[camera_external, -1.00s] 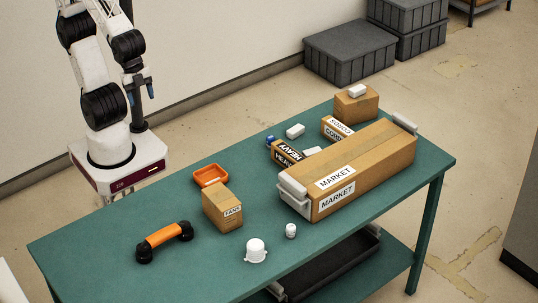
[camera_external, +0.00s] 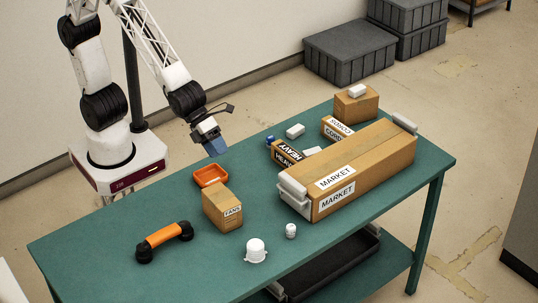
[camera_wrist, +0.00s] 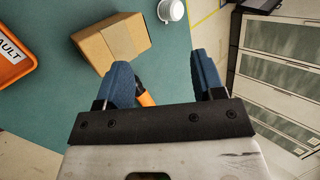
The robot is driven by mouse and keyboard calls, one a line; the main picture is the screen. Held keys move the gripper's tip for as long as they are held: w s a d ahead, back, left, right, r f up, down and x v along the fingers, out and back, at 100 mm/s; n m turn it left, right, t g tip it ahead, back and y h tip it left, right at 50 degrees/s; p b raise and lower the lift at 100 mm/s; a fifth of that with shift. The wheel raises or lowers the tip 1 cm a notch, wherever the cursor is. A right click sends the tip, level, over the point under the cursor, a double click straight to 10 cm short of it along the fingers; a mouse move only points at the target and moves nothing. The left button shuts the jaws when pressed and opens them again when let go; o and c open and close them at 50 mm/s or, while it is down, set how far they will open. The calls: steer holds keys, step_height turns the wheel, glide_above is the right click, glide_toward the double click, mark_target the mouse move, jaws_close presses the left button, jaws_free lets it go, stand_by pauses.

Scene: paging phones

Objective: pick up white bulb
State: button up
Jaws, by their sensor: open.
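Two small white things stand near the front of the green table: a wider domed one with a flared base (camera_external: 256,250) and a smaller rounded one (camera_external: 291,230). I cannot tell for sure which is the white bulb. In the wrist view a white round thing (camera_wrist: 171,9) is cut off at the top edge, beyond the fingers. My gripper (camera_external: 214,148) is above the table's back edge, behind the orange tray, well apart from both white things. Its blue fingers (camera_wrist: 161,62) are open, with nothing held between them.
The cardboard box (camera_external: 222,208) and orange tray (camera_external: 210,175) lie between my gripper and the white things. An orange-black handset (camera_external: 163,239) is at left. A long MARKET box (camera_external: 365,163) fills the right. The table's left front is clear.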

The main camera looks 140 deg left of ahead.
steer(key=w+a+f+m+t, duration=0.2)
steer(key=w+a+f+m, duration=0.3)
steer(key=w+f+m, duration=0.4)
steer(key=m+t, duration=0.3)
steer(key=m, duration=0.4)
glide_toward(292, 227)
steer(key=shift+w+a+f, duration=0.1)
steer(key=shift+w+f, duration=0.7)
steer(key=shift+w, duration=0.2)
steer(key=shift+w, duration=0.1)
steer(key=shift+x, duration=1.25)
steer(key=shift+x, duration=2.55)
